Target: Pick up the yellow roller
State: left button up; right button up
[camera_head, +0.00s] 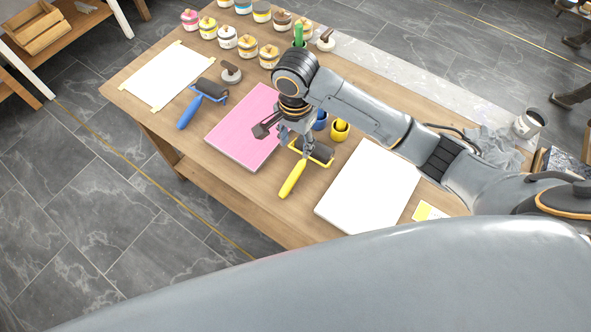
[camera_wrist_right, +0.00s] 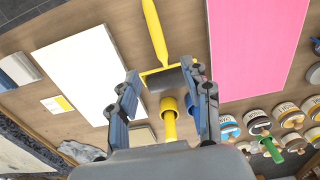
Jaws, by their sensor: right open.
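The yellow roller (camera_head: 293,178) lies on the wooden table between the pink slab and a white slab. It has a yellow handle and frame and a dark cylinder. It also shows in the right wrist view (camera_wrist_right: 155,35), handle pointing away, with its dark cylinder seen between the fingers. My right gripper (camera_head: 284,133) is over the table beside the roller's cylinder end, pointing down. In the right wrist view the right gripper (camera_wrist_right: 163,82) has its two fingers apart, with nothing held between them. Part of the roller's frame is hidden by the fingers. My left gripper is not seen.
The pink slab (camera_head: 240,128) lies left of the roller and the white slab (camera_head: 368,186) right. A yellow cup (camera_head: 340,130) and a blue one (camera_head: 320,121) stand close behind. A blue roller (camera_head: 203,97) and several paint jars (camera_head: 248,46) are farther left and back.

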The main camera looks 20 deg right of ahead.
send_over(296, 172)
jog(key=f, duration=0.8)
jog(key=shift+w+f+p, duration=0.25)
jog(key=shift+f+p, duration=0.05)
jog(key=shift+s+f+p, duration=0.2)
jog(key=shift+f+p, duration=0.25)
jog(key=shift+f, duration=2.2)
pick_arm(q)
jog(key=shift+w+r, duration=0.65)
pick_arm(e)
grip_shut()
